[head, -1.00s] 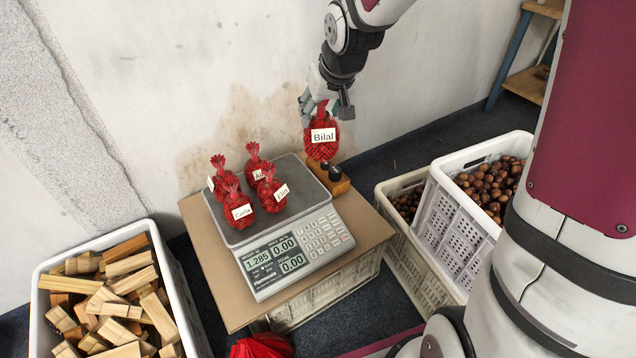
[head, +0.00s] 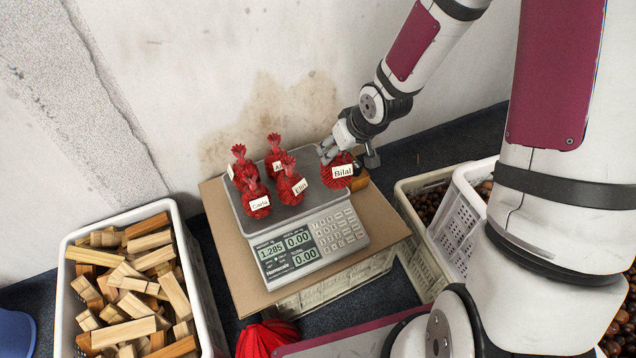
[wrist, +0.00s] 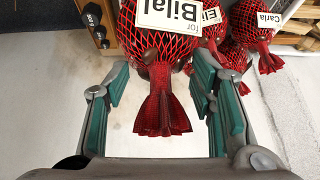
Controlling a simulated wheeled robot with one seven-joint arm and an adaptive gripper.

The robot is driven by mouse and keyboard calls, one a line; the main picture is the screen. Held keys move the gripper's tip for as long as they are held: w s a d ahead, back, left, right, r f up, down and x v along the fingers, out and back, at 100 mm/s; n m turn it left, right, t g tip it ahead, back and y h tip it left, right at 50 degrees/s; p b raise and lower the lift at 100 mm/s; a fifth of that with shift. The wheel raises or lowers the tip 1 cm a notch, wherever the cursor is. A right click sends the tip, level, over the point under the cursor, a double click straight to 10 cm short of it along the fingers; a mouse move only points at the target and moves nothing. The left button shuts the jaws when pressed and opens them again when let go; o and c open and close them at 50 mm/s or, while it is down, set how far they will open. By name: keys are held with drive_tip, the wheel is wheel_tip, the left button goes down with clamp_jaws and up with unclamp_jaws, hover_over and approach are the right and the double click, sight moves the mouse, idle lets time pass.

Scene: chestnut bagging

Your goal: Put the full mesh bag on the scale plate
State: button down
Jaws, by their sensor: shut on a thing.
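A full red mesh bag tagged "Bilal" (head: 338,172) is at the right edge of the scale plate (head: 317,203) in the head view. I cannot tell whether it touches the plate. My gripper (head: 345,147) is above it, with the bag between its fingers. In the wrist view the bag (wrist: 160,55) hangs between the green finger pads of my gripper (wrist: 163,98), its gathered red end towards the camera. The scale (head: 312,250) reads 1.285.
Several tagged red bags, among them Carla (head: 256,200) and Elin (head: 291,188), stand on the plate's left and middle. A wooden block (head: 361,180) is just right of the Bilal bag. A wood crate (head: 195,270) stands left, chestnut crates (head: 465,215) right.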

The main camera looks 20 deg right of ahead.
drive_tip(key=s+a+f+n+y+p, duration=0.1)
drive_tip(key=s+a+f+n+p, duration=0.15)
drive_tip(key=s+f, duration=0.4)
drive_tip(key=w+d+f+b, duration=0.1)
drive_tip(key=w+f+b, duration=0.2)
drive_tip(key=w, duration=1.2)
drive_tip(key=shift+w+d+f+g, duration=0.2)
drive_tip(key=shift+f+g, duration=0.1)
drive_tip(key=shift+f, duration=0.65)
drive_tip(key=shift+f+b, duration=0.15)
drive_tip(key=shift+b, duration=0.2)
drive_tip(key=c, duration=0.7)
unclamp_jaws()
